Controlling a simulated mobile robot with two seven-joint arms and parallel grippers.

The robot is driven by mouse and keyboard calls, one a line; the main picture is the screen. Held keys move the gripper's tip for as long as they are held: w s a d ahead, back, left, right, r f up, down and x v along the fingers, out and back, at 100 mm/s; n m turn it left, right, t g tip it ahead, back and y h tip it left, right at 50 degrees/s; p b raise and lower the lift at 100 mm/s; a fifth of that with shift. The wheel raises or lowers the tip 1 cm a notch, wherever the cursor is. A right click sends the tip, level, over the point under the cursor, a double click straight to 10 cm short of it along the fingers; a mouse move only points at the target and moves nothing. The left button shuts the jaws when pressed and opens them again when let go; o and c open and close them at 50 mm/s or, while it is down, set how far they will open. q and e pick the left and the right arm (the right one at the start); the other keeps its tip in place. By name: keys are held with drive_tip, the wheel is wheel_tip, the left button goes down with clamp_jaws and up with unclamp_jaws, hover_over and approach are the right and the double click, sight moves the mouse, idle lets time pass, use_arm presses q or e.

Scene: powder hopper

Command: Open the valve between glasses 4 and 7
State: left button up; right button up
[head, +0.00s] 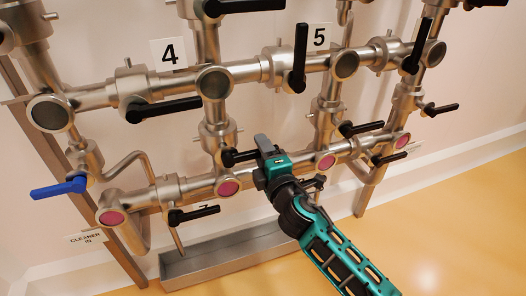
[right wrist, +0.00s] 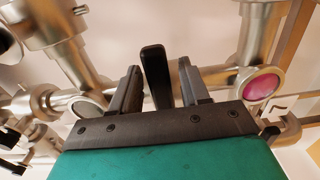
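Glass 4 (head: 214,82) is a grey round sight glass in the head view, right of the "4" sign (head: 168,52). Below it is pink glass 7 (head: 228,187); its sign (head: 203,207) is mostly hidden by a black handle. On the upright pipe between them is a valve with a black handle (head: 236,157) pointing right, crosswise to the pipe. My right gripper (head: 259,161) is at this handle's outer end. In the right wrist view the handle (right wrist: 155,78) stands between the open fingers (right wrist: 158,92), with a narrow gap visible. My left gripper is out of view.
Other black handles are close by: one left of glass 4 (head: 163,109), one below glass 7 (head: 193,214), one to the right (head: 360,128). A blue handle (head: 59,187) is at the left. A grey trough (head: 225,258) lies below the pipes. The yellow floor at right is clear.

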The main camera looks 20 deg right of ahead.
clamp_jaws()
idle(0.3)
